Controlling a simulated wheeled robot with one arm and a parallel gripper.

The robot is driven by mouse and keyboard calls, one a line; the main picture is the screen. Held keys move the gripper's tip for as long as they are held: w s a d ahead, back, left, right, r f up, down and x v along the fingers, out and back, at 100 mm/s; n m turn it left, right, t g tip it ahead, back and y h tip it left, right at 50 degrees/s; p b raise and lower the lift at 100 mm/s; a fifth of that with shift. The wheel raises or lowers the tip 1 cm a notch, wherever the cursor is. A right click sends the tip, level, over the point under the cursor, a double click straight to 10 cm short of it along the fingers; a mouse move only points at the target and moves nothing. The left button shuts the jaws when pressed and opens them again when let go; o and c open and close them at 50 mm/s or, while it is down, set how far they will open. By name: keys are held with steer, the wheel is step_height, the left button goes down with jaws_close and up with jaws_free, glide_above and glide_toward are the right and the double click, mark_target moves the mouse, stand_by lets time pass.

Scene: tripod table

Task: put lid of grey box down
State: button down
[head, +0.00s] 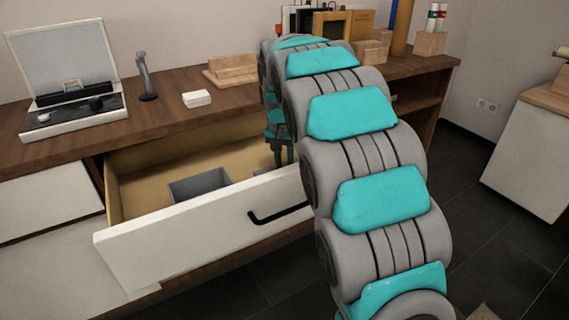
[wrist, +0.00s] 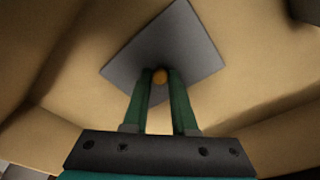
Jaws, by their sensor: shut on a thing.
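The grey box (head: 199,185) sits in the open drawer, left of my gripper, and its top looks open. In the head view my gripper (head: 282,158) reaches down into the right part of the drawer. The lid is mostly hidden there by the drawer front and my arm. I cannot tell whether the lid touches the drawer floor.
The white drawer front (head: 205,232) with a black handle (head: 280,213) stands in front of the box. On the wooden top (head: 180,112) are a record player (head: 75,115), a dark stand (head: 146,78) and a white stack (head: 197,98). The drawer's left part is clear.

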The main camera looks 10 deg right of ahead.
steer(key=c, duration=0.7)
jaws_free()
steer(key=shift+f, duration=0.1)
steer(key=r, duration=0.4)
steer(key=s+r, duration=0.1)
steer(key=r, duration=0.7)
steer(key=shift+s+a+r, duration=0.1)
steer(key=shift+s+a, duration=0.15)
steer(key=shift+a, duration=0.15)
